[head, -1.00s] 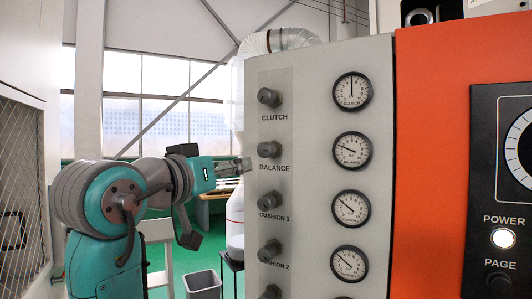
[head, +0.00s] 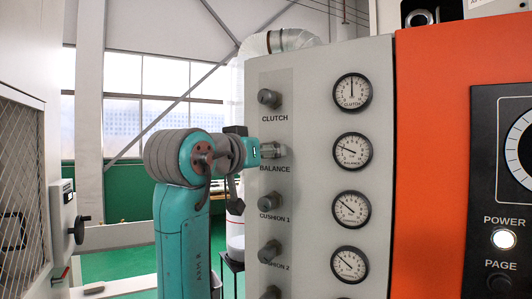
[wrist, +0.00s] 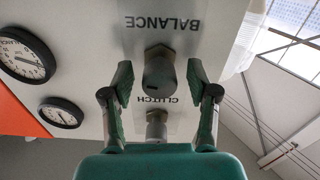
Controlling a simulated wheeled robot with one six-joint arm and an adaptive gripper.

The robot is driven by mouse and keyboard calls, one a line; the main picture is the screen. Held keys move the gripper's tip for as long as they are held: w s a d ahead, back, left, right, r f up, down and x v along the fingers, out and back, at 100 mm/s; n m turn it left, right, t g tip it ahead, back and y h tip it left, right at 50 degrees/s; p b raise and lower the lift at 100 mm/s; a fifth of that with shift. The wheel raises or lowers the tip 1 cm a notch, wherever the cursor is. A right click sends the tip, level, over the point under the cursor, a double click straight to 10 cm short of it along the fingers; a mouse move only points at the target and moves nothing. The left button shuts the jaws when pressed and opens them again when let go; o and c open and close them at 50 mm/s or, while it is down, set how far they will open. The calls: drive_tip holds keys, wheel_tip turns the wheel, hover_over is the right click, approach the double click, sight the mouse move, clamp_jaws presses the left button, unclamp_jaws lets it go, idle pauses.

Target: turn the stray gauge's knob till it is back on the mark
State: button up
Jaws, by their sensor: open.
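My gripper (head: 270,150) is at the BALANCE knob (head: 279,149) on the grey panel. In the wrist view, which is upside down, my open gripper (wrist: 160,82) has one finger on each side of the grey BALANCE knob (wrist: 159,70), with gaps showing. The BALANCE gauge (head: 352,151) has its needle pointing left and slightly up. The CLUTCH gauge (head: 352,92) needle points straight up. The CUSHION 1 gauge (head: 350,208) and CUSHION 2 gauge (head: 350,263) needles point up-left. The marks on the dials are too small to make out.
The CLUTCH knob (head: 269,98) stands above, and the CUSHION 1 knob (head: 271,205) and CUSHION 2 knob (head: 269,250) below. An orange panel (head: 430,150) adjoins on the right. A mesh-fronted cabinet (head: 22,180) stands at the left.

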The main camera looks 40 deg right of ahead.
drive_tip(key=shift+w+d, duration=0.1)
drive_tip(key=shift+d, duration=0.25)
clamp_jaws()
drive_tip(key=shift+m, duration=0.3)
drive_tip(key=m, duration=1.1)
drive_tip(key=shift+w, duration=0.1)
idle(0.4)
